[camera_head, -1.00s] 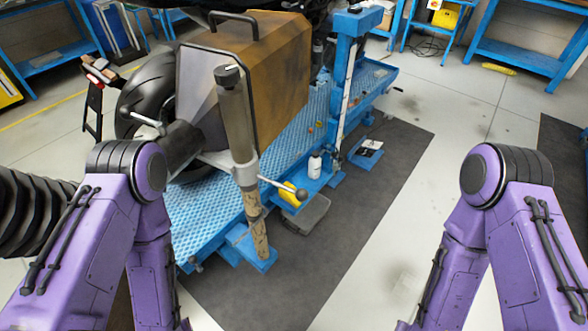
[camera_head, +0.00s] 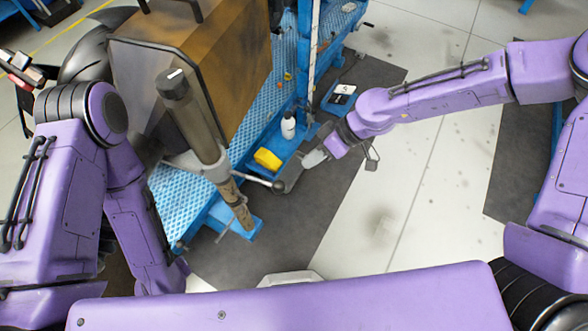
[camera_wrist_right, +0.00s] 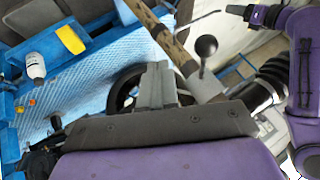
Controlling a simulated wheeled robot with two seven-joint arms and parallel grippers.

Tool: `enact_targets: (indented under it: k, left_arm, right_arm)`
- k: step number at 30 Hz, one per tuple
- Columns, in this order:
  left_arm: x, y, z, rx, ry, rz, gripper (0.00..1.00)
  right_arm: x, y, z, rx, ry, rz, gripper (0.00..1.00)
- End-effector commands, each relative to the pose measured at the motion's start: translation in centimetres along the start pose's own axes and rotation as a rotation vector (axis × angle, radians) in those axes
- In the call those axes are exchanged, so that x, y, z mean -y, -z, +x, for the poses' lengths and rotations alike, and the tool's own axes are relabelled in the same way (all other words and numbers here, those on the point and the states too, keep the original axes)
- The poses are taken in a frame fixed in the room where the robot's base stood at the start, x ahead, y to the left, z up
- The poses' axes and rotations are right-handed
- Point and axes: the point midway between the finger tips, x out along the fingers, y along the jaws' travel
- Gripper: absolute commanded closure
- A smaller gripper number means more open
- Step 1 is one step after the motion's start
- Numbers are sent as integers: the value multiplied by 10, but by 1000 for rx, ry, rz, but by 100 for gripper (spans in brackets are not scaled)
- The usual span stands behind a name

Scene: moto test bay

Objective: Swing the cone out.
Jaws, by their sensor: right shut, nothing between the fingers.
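A grey-topped, tan post (camera_head: 190,115) stands at the edge of the blue platform. A pale clamp (camera_head: 216,168) on it carries a thin lever ending in a black ball knob (camera_head: 278,187). The dark cone (camera_head: 148,152) seems to be on the post's far left side, by the tyre, partly hidden by my left arm. My right gripper (camera_head: 318,157) is shut and empty, a little right of and above the knob in the head view, apart from it. The right wrist view shows the gripper's tips (camera_wrist_right: 158,80) left of the knob (camera_wrist_right: 206,45). A purple arm part, possibly my left gripper (camera_wrist_right: 245,13), shows there indistinctly.
A brown box-shaped body (camera_head: 190,60) stands behind the post on the blue textured platform (camera_head: 180,200). A white bottle (camera_head: 288,126) and a yellow object (camera_head: 267,159) lie close to my right gripper. The pale floor (camera_head: 440,200) at right is clear.

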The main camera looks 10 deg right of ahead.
Motion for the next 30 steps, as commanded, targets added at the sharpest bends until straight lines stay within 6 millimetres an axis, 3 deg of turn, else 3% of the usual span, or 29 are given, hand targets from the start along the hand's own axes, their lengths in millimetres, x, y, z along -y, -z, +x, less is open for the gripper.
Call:
enact_targets:
  k: [5, 7, 12, 30]
  left_arm:
    - [0, 3, -6, -1, 0, 0, 59]
    - [1, 7, -16, 0, 0, 0, 59]
    - [2, 9, -22, 0, 0, 0, 59]
    - [2, 9, -20, 0, 0, 0, 59]
  right_arm:
    - [2, -1, 37, 3, 3, 4, 100]
    - [18, 2, 36, 2, 2, 1, 100]
    - [34, 3, 44, -1, -1, 5, 100]
    - [42, 4, 52, -6, -7, 14, 100]
